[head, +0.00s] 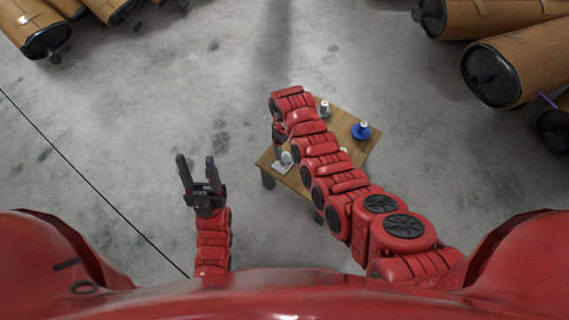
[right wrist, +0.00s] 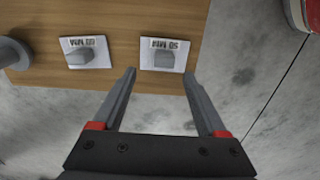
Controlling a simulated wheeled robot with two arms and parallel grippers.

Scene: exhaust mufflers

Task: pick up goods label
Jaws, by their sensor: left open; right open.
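In the right wrist view, a white goods label (right wrist: 148,62) with a grey block on it lies on the wooden table near its edge. Its upside-down print seems to read 50 MM. A second such label (right wrist: 70,61) lies to its left, its print perhaps 60 or 80 MM. My right gripper (right wrist: 160,73) is open and empty, its fingertips at the near edge of the first label, one towards each side. In the head view, a white label (head: 277,167) shows at the table's left corner, below my right gripper (head: 279,134). My left gripper (head: 195,160) is open and empty, left of the table.
The small wooden table (head: 345,117) is partly hidden by my right arm. A blue object (head: 361,130) and a grey one (head: 324,109) stand on it. Brown mufflers (head: 515,65) lie at the upper right, others (head: 38,25) at the upper left. The concrete floor between is clear.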

